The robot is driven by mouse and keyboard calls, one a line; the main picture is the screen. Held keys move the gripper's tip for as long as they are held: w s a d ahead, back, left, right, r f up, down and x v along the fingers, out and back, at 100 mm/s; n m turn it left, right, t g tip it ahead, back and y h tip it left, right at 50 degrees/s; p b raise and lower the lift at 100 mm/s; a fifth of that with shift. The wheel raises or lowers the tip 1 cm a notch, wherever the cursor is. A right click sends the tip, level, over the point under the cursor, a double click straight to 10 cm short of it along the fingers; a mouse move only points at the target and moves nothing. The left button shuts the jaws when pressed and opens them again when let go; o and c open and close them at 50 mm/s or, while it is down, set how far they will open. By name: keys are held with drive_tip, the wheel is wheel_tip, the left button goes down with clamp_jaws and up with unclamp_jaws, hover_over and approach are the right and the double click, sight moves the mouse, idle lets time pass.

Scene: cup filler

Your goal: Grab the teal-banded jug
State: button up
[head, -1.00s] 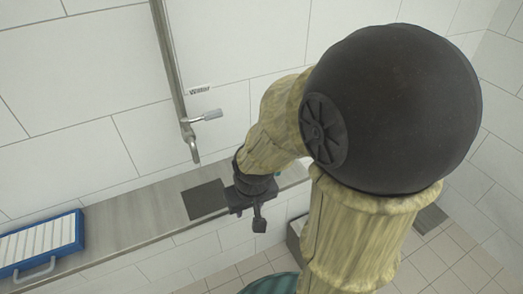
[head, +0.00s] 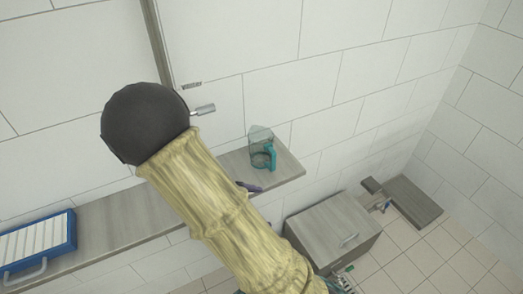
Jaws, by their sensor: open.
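The teal-banded jug (head: 261,144) stands upright on the right end of the wall shelf in the head view. It is clear, with a teal handle towards the lower right and a teal band low down. Nothing touches it.
The long grey shelf (head: 110,218) runs along the tiled wall and ends right of the jug. A blue-framed white rack (head: 38,243) lies at its left. A small purple item (head: 249,187) lies near the shelf's front edge. A grey cabinet (head: 331,229) stands below right.

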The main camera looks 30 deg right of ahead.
sight(254, 152)
drive_tip(key=w+a+n+t+h, duration=0.1)
drive_tip(key=w+a+n+t, duration=0.1)
drive_tip(key=w+n+t, duration=0.1)
drive_tip(key=w+a+r+n+t+h, duration=0.1)
drive_tip(key=w+a+n+t+h, duration=0.1)
drive_tip(key=w+n+t, duration=0.1)
drive_tip(key=w+a+n+t+h, duration=0.1)
drive_tip(key=w+a+n+t, duration=0.1)
drive_tip(key=w+n+t, duration=0.1)
drive_tip(key=shift+w+r+n+t+h+b, duration=0.2)
drive_tip(key=shift+w+n, duration=0.1)
drive_tip(key=shift+w, duration=0.1)
drive_tip(key=shift+w+r+n+t+h+b, duration=0.1)
drive_tip(key=shift+w+n+t+h, duration=0.1)
drive_tip(key=shift+w+n, duration=0.15)
drive_tip(key=shift+d+f, duration=0.1)
drive_tip(key=shift+d, duration=0.05)
drive_tip(key=p+x, duration=0.2)
drive_tip(key=x, duration=0.9)
drive_tip(key=shift+d+p, duration=0.15)
drive_tip(key=shift+p, duration=0.2)
drive_tip(key=shift+w+d, duration=0.3)
drive_tip(key=shift+d, duration=0.1)
drive_tip(key=shift+p+x, duration=1.1)
drive_tip(key=shift+x, duration=1.5)
drive_tip(key=shift+w+a, duration=0.15)
